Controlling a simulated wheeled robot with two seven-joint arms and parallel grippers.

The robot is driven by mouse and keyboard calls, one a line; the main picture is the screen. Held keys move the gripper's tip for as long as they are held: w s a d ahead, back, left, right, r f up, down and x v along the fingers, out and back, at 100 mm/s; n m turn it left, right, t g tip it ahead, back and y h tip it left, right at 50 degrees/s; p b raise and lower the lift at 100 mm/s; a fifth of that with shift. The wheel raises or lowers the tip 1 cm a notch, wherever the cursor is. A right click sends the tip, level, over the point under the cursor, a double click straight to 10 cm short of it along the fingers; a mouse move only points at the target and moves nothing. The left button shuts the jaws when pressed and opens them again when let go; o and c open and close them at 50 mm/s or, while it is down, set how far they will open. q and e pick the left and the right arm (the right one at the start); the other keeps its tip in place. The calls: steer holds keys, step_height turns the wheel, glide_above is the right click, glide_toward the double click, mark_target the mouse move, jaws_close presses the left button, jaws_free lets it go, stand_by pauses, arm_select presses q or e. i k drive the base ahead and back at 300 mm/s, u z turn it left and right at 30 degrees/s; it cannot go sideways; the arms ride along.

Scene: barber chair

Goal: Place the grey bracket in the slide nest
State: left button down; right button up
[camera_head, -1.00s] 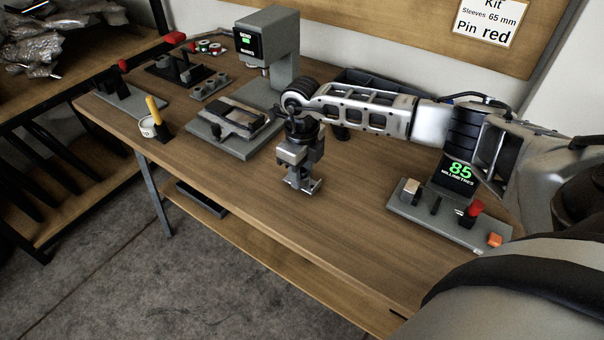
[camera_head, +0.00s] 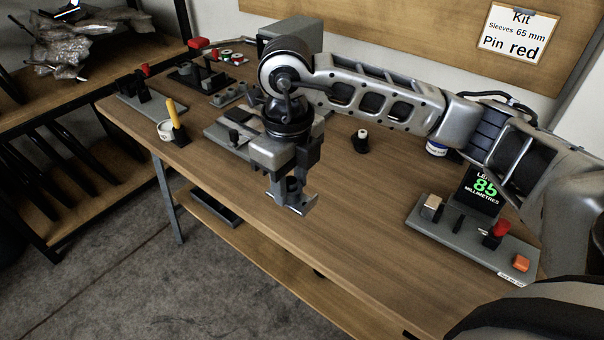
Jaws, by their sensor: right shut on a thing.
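My right gripper (camera_head: 289,182) is shut on the grey bracket (camera_head: 299,204), a small angled metal piece with a flat foot. It holds the bracket over the front part of the wooden bench. It looks raised above the bench top, but the exact gap is hard to tell. The grey slide fixture (camera_head: 219,129), which seems to hold the nest, lies behind and to the left of the gripper. My arm hides much of the fixture, and the nest cannot be made out. My left gripper is not in view.
A grey press (camera_head: 275,37) stands behind my arm. A gauge block with a display reading 85 (camera_head: 483,190) sits at right with a red knob. A yellow-handled tool (camera_head: 177,115) and cup stand at the left edge. The middle bench top (camera_head: 360,230) is clear.

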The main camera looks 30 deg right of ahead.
mark_target(259, 126)
steer(key=u, duration=0.05)
steer(key=i, duration=1.15)
steer(key=z, duration=0.3)
